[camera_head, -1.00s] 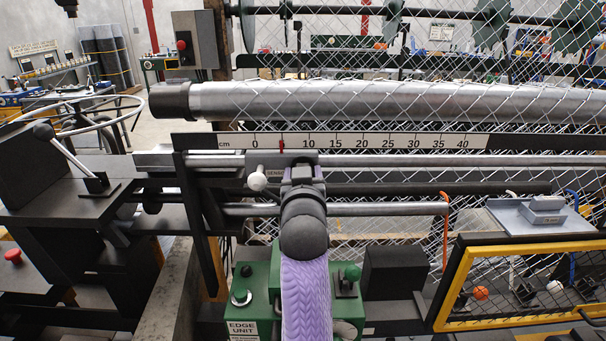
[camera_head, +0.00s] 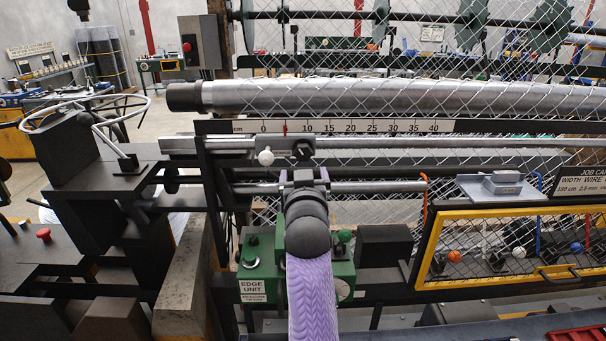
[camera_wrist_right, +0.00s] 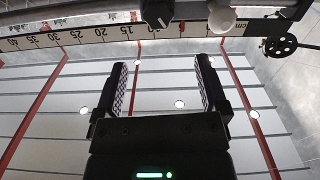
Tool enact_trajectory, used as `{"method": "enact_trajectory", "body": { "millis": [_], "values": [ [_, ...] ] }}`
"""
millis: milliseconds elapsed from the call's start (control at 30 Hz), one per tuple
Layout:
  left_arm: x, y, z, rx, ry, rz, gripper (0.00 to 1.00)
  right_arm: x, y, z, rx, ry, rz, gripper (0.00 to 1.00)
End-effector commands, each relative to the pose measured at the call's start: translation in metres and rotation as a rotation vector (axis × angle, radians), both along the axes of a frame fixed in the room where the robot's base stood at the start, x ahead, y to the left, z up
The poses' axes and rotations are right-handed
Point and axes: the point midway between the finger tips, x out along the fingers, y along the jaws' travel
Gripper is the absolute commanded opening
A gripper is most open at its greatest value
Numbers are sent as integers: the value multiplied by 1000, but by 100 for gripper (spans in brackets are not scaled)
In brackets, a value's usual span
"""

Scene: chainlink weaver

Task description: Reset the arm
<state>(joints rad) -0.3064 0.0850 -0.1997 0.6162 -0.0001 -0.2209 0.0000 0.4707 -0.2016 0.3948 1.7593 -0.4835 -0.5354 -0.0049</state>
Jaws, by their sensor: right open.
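My right arm, in a purple sleeve, rises from the bottom middle of the head view. Its gripper (camera_head: 303,180) sits just below the dark slider block (camera_head: 302,150) on the rail under the ruler (camera_head: 350,126). In the right wrist view the gripper (camera_wrist_right: 162,68) is open with nothing between its fingers. The slider's dark knob (camera_wrist_right: 157,14) and white ball (camera_wrist_right: 221,18) are beyond the fingertips, apart from them. The white ball knob (camera_head: 265,157) also shows in the head view. The red pointer stands near 5 on the scale. My left gripper is not in view.
A green edge unit (camera_head: 255,268) stands just below and left of my wrist. A large metal roller (camera_head: 350,97) with chainlink mesh spans above the ruler.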

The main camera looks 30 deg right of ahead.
Motion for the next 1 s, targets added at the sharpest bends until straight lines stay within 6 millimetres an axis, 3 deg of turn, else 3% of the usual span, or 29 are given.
{"method": "enact_trajectory", "body": {
  "millis": [367,467,600,700,833,1000],
  "values": [
    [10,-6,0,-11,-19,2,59,-1,0,-2,0,5,1,93],
    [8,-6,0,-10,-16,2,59,-15,4,-28,13,95,21,93],
    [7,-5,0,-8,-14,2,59,-77,38,-112,74,422,140,93],
    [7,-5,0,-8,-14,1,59,-128,68,-157,124,646,240,93],
    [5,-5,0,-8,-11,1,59,-190,102,-193,179,886,353,93],
    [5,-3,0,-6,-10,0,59,-269,137,-217,240,1157,487,93]
  ]
}}
